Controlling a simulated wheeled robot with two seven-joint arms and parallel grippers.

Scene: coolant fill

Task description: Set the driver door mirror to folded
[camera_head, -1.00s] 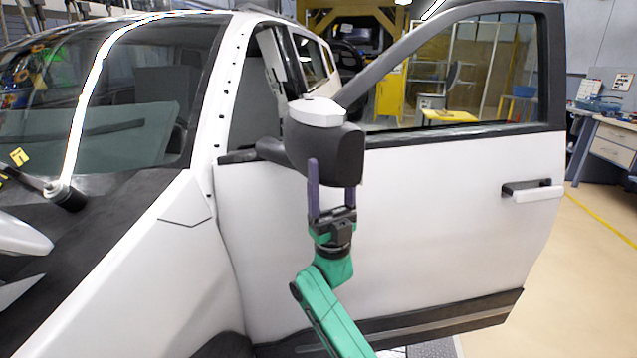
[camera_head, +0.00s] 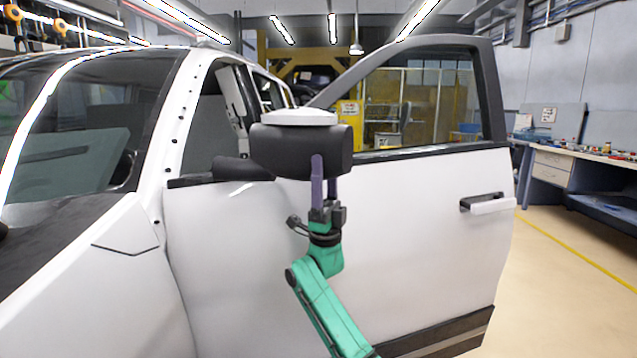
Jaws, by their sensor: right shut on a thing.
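The driver door mirror (camera_head: 290,148) has a black housing with a white cap on top. It sits near the front corner of the door window, joined to the white driver door (camera_head: 400,225) by a black base (camera_head: 242,169). My right gripper (camera_head: 324,170), with purple fingers on a green arm, comes up from below and is shut on the lower right part of the mirror housing. My left gripper is not in view.
The driver door stands open, with its handle (camera_head: 487,203) at the right. The windshield (camera_head: 80,130) and white car body fill the left. A blue workbench (camera_head: 570,175) with small items stands at the far right. The floor between the door and the bench is clear.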

